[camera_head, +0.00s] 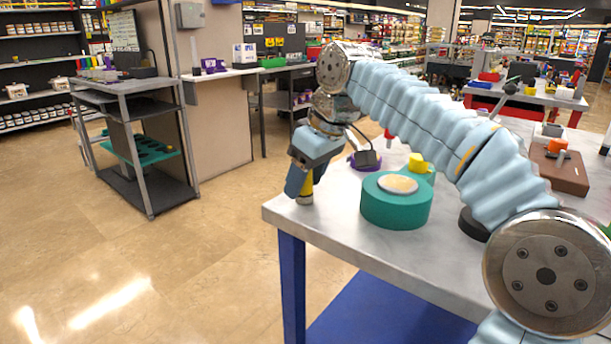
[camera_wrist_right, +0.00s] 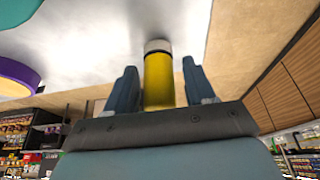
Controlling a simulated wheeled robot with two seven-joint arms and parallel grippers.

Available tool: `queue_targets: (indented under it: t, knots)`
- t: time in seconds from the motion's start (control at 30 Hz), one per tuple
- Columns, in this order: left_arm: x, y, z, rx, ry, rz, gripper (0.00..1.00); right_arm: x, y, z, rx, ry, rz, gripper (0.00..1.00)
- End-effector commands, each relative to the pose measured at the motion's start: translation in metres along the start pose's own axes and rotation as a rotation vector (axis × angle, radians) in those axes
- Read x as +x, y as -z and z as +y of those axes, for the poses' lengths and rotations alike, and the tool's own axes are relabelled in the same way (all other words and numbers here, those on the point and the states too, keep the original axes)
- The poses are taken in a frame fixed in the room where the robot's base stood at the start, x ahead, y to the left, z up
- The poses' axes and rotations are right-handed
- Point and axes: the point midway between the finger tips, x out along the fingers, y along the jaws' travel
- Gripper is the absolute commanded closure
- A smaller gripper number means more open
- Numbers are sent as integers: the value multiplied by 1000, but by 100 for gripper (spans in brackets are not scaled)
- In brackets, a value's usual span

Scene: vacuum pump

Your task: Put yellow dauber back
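The yellow dauber (camera_head: 306,187), a yellow cylinder with a white end, is at the near left corner of the grey table (camera_head: 335,225). In the right wrist view the dauber (camera_wrist_right: 159,80) stands between the two fingers, its white end against or close to the table top. My right gripper (camera_head: 300,180) reaches down over the corner and hides part of the dauber in the head view. In the right wrist view its fingers (camera_wrist_right: 160,88) are apart, with a narrow gap on each side of the dauber. My left gripper is not in view.
A teal round container with a pale top (camera_head: 395,205) stands right of the gripper. A yellow part (camera_head: 418,163) and a purple round piece (camera_head: 362,162) are behind it. A brown block (camera_head: 560,170) lies farther right. Open floor lies left of the table.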

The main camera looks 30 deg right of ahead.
Motion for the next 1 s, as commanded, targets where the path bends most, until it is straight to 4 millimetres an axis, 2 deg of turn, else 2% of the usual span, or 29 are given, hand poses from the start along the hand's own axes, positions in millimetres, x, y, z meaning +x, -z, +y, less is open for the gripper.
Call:
queue_targets:
  t: [0.4, 0.57, 0.8, 0.9, 1.0]
  knots:
    - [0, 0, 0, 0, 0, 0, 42, -2, 0, 0, -1, -3, 8, 41]
    - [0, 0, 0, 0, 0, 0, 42, -34, 1, 0, -2, -4, 13, 41]
    - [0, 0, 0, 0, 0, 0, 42, -95, 1, 0, -3, -3, 11, 41]
    - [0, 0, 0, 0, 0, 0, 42, -113, 0, 0, -2, -1, 10, 41]
    - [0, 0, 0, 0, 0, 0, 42, -121, 0, 1, 0, 3, 9, 41]
